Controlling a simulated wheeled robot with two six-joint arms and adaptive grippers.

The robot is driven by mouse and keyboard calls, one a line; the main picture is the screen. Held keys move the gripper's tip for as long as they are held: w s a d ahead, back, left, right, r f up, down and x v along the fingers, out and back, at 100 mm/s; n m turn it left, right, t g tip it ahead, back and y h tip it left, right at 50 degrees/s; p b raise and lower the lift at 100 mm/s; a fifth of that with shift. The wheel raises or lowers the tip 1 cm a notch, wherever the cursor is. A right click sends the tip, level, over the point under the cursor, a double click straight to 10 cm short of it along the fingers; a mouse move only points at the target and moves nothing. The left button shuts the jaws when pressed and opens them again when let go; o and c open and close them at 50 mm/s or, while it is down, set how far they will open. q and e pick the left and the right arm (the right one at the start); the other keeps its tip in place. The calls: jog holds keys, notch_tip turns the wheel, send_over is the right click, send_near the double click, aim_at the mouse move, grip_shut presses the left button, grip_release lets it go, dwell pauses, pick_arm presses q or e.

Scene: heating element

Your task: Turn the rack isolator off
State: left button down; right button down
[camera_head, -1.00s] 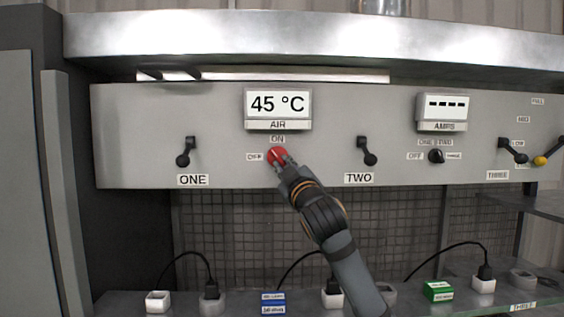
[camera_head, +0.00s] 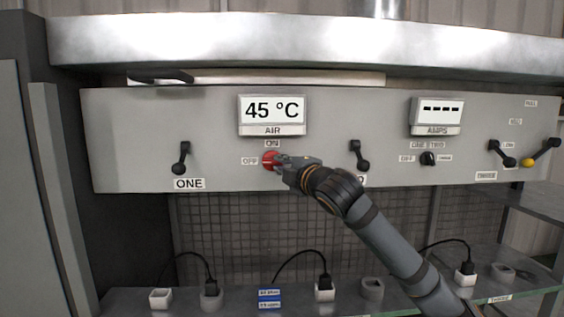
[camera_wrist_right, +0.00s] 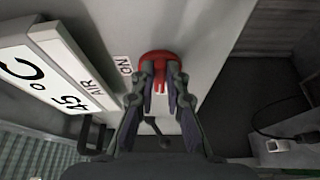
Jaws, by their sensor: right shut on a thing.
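The rack isolator is a red round knob (camera_head: 268,160) on the grey panel, below the AIR display. An ON label (camera_head: 272,143) is above it and an OFF label (camera_head: 249,161) is to its left. My right gripper (camera_head: 279,161) is at the knob, coming from the right. In the right wrist view its two fingers (camera_wrist_right: 160,84) are closed on either side of the knob's grip (camera_wrist_right: 159,58). The fingers partly hide the knob, so its exact pointing is hard to read. My left gripper is not in view.
The AIR display (camera_head: 271,110) reads 45 °C. Black levers stand at ONE (camera_head: 181,157) and TWO (camera_head: 358,155), the latter close above my right arm. A small selector (camera_head: 428,159) is under the AMPS display (camera_head: 437,111). Sockets and plugs line the shelf below.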

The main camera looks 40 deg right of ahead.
jog(key=shift+r+n, duration=0.15)
jog(key=shift+n, duration=0.35)
jog(key=c, duration=1.4)
grip_release()
jog(key=shift+o, duration=0.2)
